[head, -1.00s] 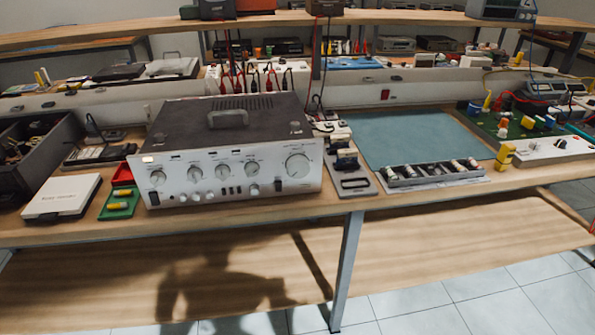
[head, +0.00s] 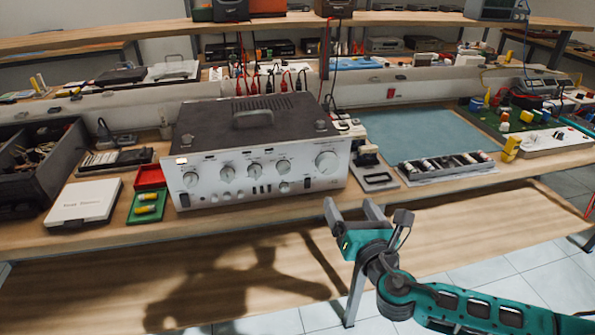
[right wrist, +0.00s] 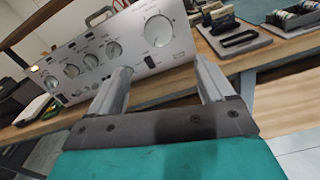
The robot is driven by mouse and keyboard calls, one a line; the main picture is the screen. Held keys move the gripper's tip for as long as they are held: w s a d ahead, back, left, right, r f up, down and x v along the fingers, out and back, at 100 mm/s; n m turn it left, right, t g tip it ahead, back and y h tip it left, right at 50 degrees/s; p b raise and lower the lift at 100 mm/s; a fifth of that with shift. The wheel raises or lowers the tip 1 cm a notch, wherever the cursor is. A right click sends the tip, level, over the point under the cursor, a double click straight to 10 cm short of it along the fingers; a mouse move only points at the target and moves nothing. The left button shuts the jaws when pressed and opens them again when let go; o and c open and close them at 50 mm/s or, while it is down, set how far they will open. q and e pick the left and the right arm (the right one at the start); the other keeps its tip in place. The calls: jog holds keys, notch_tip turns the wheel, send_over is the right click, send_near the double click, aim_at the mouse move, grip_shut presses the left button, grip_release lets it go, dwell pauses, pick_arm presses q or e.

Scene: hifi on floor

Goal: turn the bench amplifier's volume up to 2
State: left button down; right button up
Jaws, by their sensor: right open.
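The bench amplifier (head: 258,150) stands on the bench, with a silver front panel and a dark top with a handle. Its largest knob (head: 326,162) is at the right end of the panel, and several smaller knobs sit to its left. The large knob also shows in the right wrist view (right wrist: 158,31); its scale marks are too small to read. My right gripper (head: 352,208) is open and empty, in front of the bench edge, below and apart from the large knob. In the right wrist view its two fingers (right wrist: 160,80) point toward the panel. My left gripper is not in view.
A grey tray of cylindrical parts (head: 447,166) and a dark slotted stand (head: 374,178) lie right of the amplifier. A white box (head: 84,203) and a green tray (head: 147,206) lie left. A blue mat (head: 420,136) is mostly clear. The space before the panel is free.

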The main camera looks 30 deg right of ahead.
aim_at(329, 167)
jog(key=x, duration=1.3)
jog(key=shift+a+r, duration=0.1)
jog(key=shift+r, duration=0.2)
jog(key=shift+c, duration=0.5)
jog(key=c, duration=1)
jog(key=shift+o, duration=0.2)
jog(key=shift+b, duration=0.3)
